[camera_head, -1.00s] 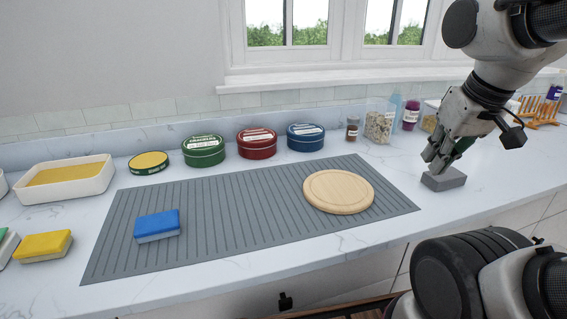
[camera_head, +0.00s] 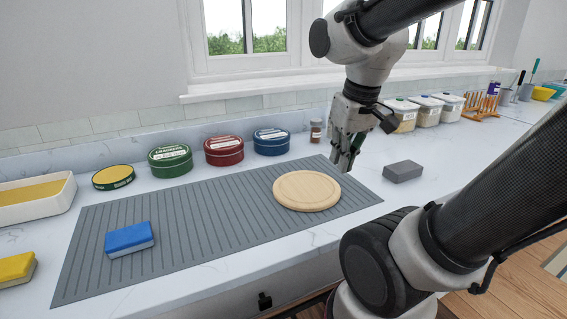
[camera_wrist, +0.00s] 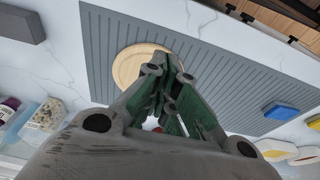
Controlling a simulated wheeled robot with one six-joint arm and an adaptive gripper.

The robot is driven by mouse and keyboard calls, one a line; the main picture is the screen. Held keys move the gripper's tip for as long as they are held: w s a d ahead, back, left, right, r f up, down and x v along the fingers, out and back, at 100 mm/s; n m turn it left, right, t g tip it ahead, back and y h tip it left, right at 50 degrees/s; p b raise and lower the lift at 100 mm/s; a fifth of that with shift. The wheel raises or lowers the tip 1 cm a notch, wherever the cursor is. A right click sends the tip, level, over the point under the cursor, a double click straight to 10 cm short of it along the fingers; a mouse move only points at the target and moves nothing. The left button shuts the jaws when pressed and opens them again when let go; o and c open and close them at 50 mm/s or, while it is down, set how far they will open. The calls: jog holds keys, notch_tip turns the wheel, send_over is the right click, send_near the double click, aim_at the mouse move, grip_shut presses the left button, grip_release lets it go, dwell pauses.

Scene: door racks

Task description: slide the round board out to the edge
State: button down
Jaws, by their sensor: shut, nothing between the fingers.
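The round board (camera_head: 306,190) is pale wood and lies flat on the right part of the grey ribbed mat (camera_head: 190,228), inside the mat's edges. My gripper (camera_head: 343,168) is shut and empty, pointing down just behind and to the right of the board, apart from it in the head view. In the wrist view the board (camera_wrist: 132,64) shows beyond my gripper (camera_wrist: 160,62), whose fingers cover part of it.
A grey block (camera_head: 403,171) lies on the counter right of the mat. A blue sponge (camera_head: 130,238) is on the mat's left part. Green (camera_head: 170,161), red (camera_head: 224,150) and blue (camera_head: 271,141) tins and a small jar (camera_head: 316,130) stand behind. The counter's front strip (camera_head: 290,236) is clear.

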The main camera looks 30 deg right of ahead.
jog(key=w+f, duration=0.2)
jog(key=w, duration=0.5)
jog(key=w+f, duration=0.2)
jog(key=w, duration=0.5)
jog(key=w+a+f, duration=0.1)
jog(key=w+f, duration=0.1)
jog(key=w, duration=0.5)
jog(key=w+r+t, duration=0.1)
jog(key=w+r, duration=0.1)
jog(key=w, duration=0.3)
jog(key=x, duration=1)
jog(key=shift+w+r, duration=0.1)
jog(key=shift+w, duration=0.1)
jog(key=s, duration=0.2)
jog(key=shift+s+r, duration=0.2)
jog(key=shift+s, duration=0.2)
jog(key=shift+s+f, duration=0.1)
jog(key=shift+s, duration=0.55)
